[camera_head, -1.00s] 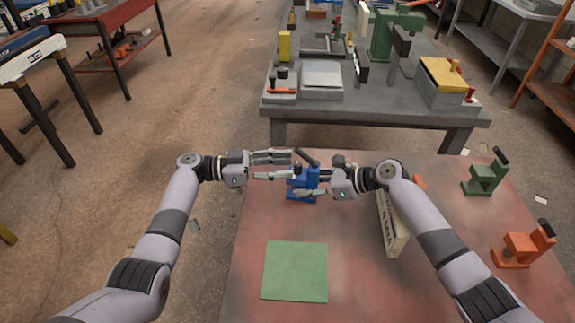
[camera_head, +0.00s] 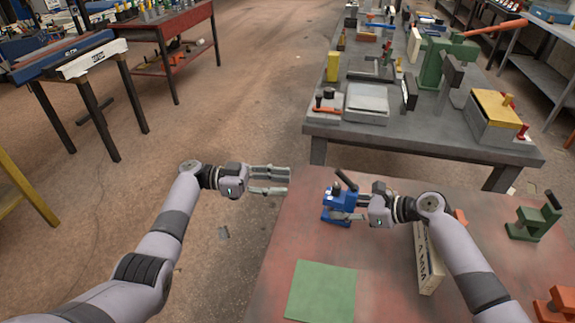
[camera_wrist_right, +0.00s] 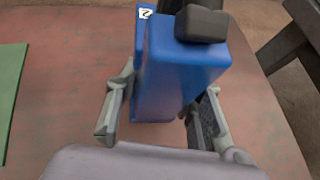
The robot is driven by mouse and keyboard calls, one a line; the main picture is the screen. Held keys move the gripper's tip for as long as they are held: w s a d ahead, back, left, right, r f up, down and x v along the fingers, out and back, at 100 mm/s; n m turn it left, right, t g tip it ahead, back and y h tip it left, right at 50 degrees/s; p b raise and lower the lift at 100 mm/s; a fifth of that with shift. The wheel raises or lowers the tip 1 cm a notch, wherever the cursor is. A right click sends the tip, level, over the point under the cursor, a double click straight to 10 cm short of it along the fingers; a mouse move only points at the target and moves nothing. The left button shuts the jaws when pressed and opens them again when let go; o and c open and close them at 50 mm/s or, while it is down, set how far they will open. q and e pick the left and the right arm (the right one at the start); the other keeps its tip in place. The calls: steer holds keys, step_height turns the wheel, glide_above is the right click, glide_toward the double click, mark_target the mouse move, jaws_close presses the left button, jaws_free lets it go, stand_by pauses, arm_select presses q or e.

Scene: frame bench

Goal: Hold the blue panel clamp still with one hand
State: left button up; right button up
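The blue panel clamp (camera_head: 334,208) stands on the red table (camera_head: 262,290), with its black-tipped lever tilted up above it. My right gripper (camera_head: 352,208) reaches it from the right. In the right wrist view the clamp's blue body (camera_wrist_right: 168,75) sits between the two fingers (camera_wrist_right: 160,112), which appear to press on its sides; part of the right finger's contact is hard to see. My left gripper (camera_head: 276,181) is open and empty, left of the clamp and apart from it, near the table's left edge.
A green mat (camera_head: 320,292) lies at the table's front. A pale lettered block (camera_head: 428,262) is beside my right forearm. A green clamp (camera_head: 535,218) and an orange one (camera_head: 556,304) stand to the right. A grey bench (camera_head: 425,140) with several tools is behind.

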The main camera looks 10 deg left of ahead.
steer(key=o, duration=0.5)
steer(key=shift+o, duration=0.2)
